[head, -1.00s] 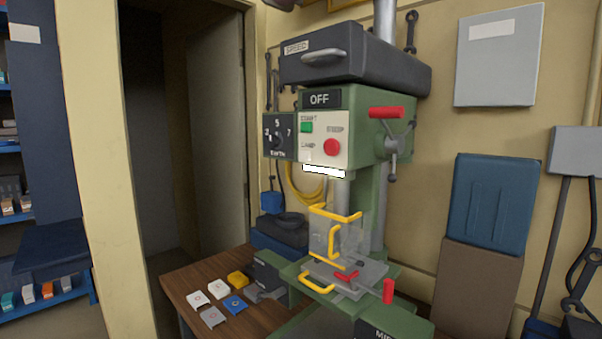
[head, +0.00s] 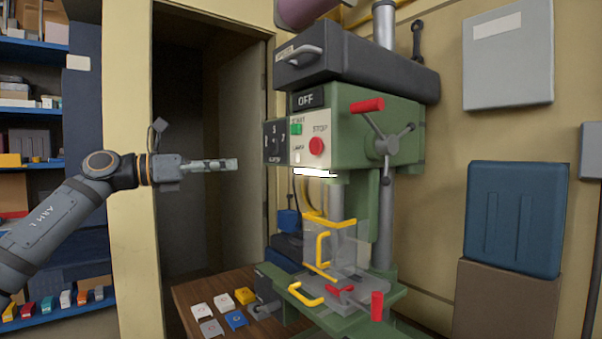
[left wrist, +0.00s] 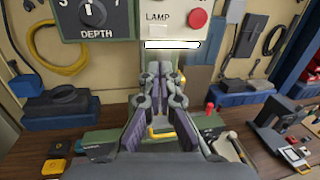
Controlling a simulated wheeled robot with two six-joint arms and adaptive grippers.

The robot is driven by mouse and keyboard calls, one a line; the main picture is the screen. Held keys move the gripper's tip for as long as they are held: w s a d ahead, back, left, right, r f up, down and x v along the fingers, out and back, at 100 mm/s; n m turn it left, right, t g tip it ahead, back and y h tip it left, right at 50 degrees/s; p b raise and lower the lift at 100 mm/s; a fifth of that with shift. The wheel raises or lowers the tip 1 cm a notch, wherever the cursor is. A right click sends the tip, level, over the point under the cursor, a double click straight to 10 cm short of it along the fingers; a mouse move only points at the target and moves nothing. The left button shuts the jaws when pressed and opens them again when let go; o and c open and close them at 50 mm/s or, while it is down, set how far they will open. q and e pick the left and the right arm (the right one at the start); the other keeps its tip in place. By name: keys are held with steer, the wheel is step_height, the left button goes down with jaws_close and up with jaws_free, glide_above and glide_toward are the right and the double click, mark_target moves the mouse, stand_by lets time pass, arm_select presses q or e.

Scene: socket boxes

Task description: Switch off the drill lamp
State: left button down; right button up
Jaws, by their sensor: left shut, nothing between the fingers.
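The green drill press (head: 350,125) stands at the right of centre in the head view. Its pale front panel has a LAMP label with a small whitish switch (head: 297,157) under it, left of the red STOP button (head: 317,145). The switch also shows in the left wrist view (left wrist: 157,29). The lamp (head: 314,173) under the drill head is a bright white bar, lit. My left gripper (head: 234,164) is shut and empty, left of the panel at about switch height, with a gap between. In the left wrist view its fingers (left wrist: 161,68) point toward the area under the panel.
A depth dial (head: 274,142) is beside the panel. A green START button (head: 296,129) is above the switch. Below are a clear guard with yellow handles (head: 323,248) and a wooden bench (head: 190,292) with several small boxes. The doorway behind my left arm is open.

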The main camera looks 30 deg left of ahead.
arm_select(q)
steer(key=s+d+m, duration=0.1)
steer(key=p, duration=0.8)
glide_toward(296, 161)
steer(key=r, duration=0.1)
steer(key=p+x, duration=0.6)
steer(key=p, duration=0.3)
steer(key=shift+f, duration=0.15)
steer(key=shift+w+d+f+p, duration=0.15)
steer(key=shift+w+f+p, duration=0.15)
steer(key=shift+p, duration=0.25)
arm_select(e)
step_height(296, 161, up, 18)
steer(key=shift+d, duration=0.15)
steer(key=shift+f, duration=0.1)
